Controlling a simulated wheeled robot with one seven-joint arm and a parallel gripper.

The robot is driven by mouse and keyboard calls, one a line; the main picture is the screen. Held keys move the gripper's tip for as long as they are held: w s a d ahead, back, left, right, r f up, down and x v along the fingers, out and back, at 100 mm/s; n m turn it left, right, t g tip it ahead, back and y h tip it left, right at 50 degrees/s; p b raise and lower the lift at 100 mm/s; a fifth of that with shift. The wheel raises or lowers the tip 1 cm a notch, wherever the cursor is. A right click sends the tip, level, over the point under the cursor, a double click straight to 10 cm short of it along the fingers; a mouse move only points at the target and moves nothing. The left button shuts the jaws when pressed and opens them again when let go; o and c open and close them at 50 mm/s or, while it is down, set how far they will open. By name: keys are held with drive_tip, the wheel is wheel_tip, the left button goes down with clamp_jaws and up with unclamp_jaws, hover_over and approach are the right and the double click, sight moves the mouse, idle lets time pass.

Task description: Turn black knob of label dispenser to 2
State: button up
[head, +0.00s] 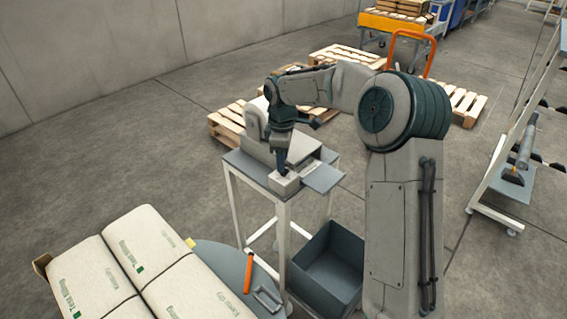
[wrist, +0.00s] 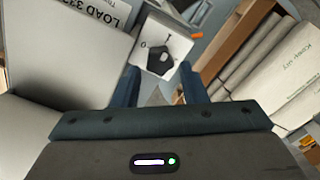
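The label dispenser (head: 262,128) is a pale grey machine on a small table. A light control box (head: 285,183) sits at its front corner. In the wrist view, the black knob (wrist: 160,64) stands on a white dial plate (wrist: 176,42). A 0 shows at the knob's upper left and a stroke like a 1 above it. I cannot make out a 2 or where the knob points. My gripper (head: 283,170) points down over the box. In the wrist view, its fingers (wrist: 159,74) are apart, one to each side of the knob, with no clear contact.
A grey bin (head: 328,268) stands beside the table (head: 240,169). Stacked white sacks (head: 130,262) lie at lower left, near an orange-handled tool (head: 248,272). Wooden pallets (head: 345,57) lie behind. A rack (head: 505,150) stands at right. The floor at left is clear.

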drive_tip(key=shift+f, duration=1.1)
